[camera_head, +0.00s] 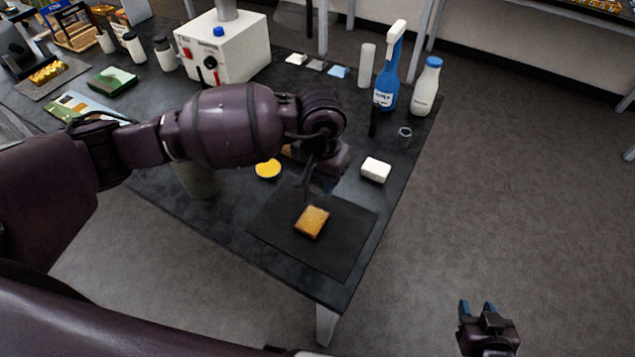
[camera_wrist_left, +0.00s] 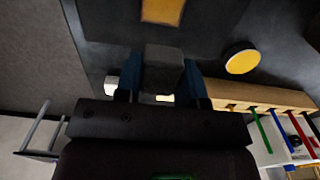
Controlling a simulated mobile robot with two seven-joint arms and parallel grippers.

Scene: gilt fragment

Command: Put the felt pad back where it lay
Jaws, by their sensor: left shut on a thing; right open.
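My left gripper (camera_head: 325,186) is over the far edge of a black mat (camera_head: 340,253), largely hidden by its own wrist. In the left wrist view its blue fingers (camera_wrist_left: 160,80) are shut on a dark grey piece, seemingly the felt pad (camera_wrist_left: 164,58). The pad is hard to make out in the head view. A gold fragment (camera_head: 312,222) lies on the mat just in front of the gripper; it also shows in the left wrist view (camera_wrist_left: 162,10). My right gripper (camera_head: 477,308) is open and empty, off the table at lower right.
A yellow round dish (camera_head: 268,170) stands left of my left gripper, a white block (camera_head: 376,169) to its right. A small grey cup (camera_head: 404,134), a blue spray bottle (camera_head: 388,80) and a white bottle (camera_head: 426,87) stand near the right edge. A white machine (camera_head: 225,47) stands behind.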

